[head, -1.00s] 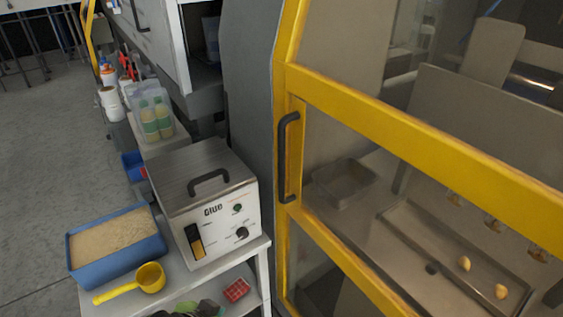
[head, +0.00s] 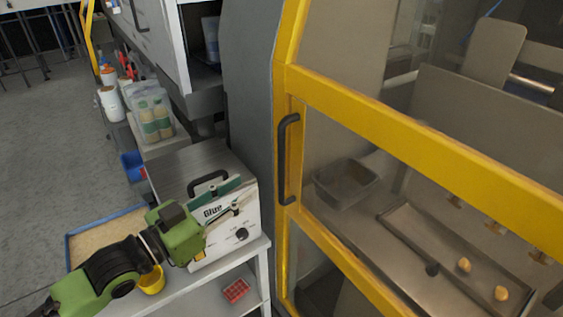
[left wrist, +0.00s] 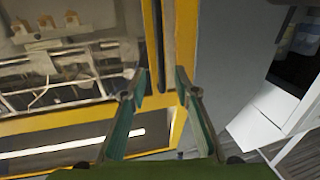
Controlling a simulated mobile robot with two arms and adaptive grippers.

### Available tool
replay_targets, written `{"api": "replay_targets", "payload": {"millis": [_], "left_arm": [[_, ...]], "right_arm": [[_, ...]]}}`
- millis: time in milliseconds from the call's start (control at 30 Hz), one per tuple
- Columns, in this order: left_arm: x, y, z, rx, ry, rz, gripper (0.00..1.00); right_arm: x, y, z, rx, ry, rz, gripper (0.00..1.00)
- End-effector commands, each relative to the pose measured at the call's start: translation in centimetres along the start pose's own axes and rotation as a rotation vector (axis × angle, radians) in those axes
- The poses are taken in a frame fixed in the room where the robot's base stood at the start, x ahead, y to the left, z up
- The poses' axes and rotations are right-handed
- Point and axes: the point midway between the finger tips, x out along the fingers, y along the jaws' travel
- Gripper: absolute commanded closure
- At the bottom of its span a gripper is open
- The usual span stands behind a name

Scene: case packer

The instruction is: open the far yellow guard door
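A large yellow-framed guard door (head: 400,112) with clear panels fills the right of the head view and looks shut. Its dark upright handle (head: 284,160) is on the left post. My left gripper (head: 241,193) is open and empty, left of the handle and in front of the glue box, apart from the door in the head view. In the left wrist view, my left gripper's green fingers (left wrist: 161,78) are spread, with a dark bar, seemingly the handle (left wrist: 159,45), beyond and between their tips. My right gripper is out of view.
A white glue box (head: 248,232) stands on a white cart (head: 225,270) below the handle. A blue-rimmed tray (head: 68,248) and a yellow scoop (head: 152,282) are partly behind my left arm. A grey machine wall (head: 247,90) adjoins the door.

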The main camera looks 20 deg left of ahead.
Motion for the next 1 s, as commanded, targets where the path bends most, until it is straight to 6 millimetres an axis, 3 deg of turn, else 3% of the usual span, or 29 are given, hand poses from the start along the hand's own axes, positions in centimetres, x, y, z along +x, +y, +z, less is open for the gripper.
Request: {"api": "replay_targets", "payload": {"millis": [1000], "left_arm": [[12.1,0.0,-0.1,0.002,-0.001,0.000,0.72]], "right_arm": [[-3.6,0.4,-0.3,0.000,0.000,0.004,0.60]]}}
